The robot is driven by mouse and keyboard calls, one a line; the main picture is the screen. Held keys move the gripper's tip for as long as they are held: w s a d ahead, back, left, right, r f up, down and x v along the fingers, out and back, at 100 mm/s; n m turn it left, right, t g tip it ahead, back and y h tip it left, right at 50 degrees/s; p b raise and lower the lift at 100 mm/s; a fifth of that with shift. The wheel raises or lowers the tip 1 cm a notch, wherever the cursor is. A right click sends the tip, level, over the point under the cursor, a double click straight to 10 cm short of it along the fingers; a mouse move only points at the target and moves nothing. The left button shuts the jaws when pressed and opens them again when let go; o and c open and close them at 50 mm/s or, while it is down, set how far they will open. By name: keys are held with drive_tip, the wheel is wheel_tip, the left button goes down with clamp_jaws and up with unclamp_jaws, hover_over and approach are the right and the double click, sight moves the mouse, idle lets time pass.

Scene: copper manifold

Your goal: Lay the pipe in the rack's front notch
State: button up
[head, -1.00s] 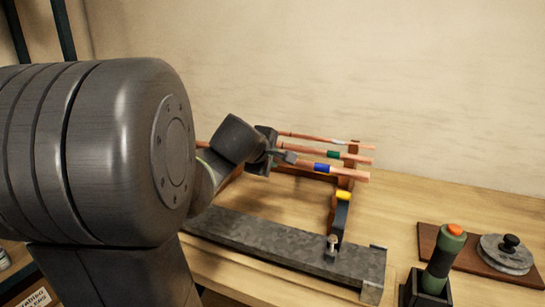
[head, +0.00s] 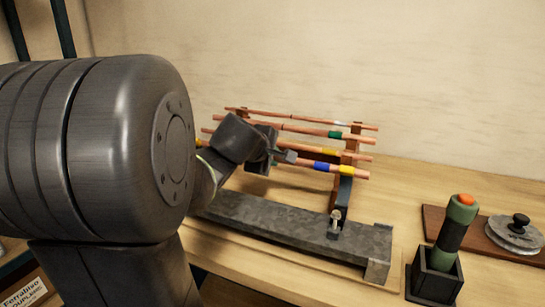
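My gripper (head: 271,152) is shut on a copper pipe with a blue band (head: 321,166) and holds it about level. The rack's right upright (head: 342,196) stands below the pipe's right end, and its yellow front piece (head: 345,169) lines up with the pipe there. I cannot tell whether the pipe touches the notch or hovers over it. The pipe's left part is hidden behind my arm. Behind it, copper pipes with a yellow band (head: 328,152), a green band (head: 334,134) and a white band (head: 342,126) lie across the rack.
A grey metal bar (head: 290,227) with a small knob (head: 336,214) lies along the front of the rack. At right, a green and black tool with an orange top (head: 456,230) stands in a dark holder (head: 434,280). Behind it is a brown board (head: 478,236) with a round metal lid (head: 513,232).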

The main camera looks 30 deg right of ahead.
drive_tip(key=o, duration=0.5)
drive_tip(key=p+v, duration=0.2)
drive_tip(key=v, duration=1.2)
drive_tip(key=shift+w+d, duration=0.1)
drive_tip(key=shift+w, duration=0.1)
drive_tip(key=x, duration=1.3)
drive_tip(key=shift+d+r+b, duration=0.2)
drive_tip(key=shift+r+b, duration=0.1)
drive_tip(key=shift+r, duration=0.1)
drive_tip(key=shift+f, duration=0.1)
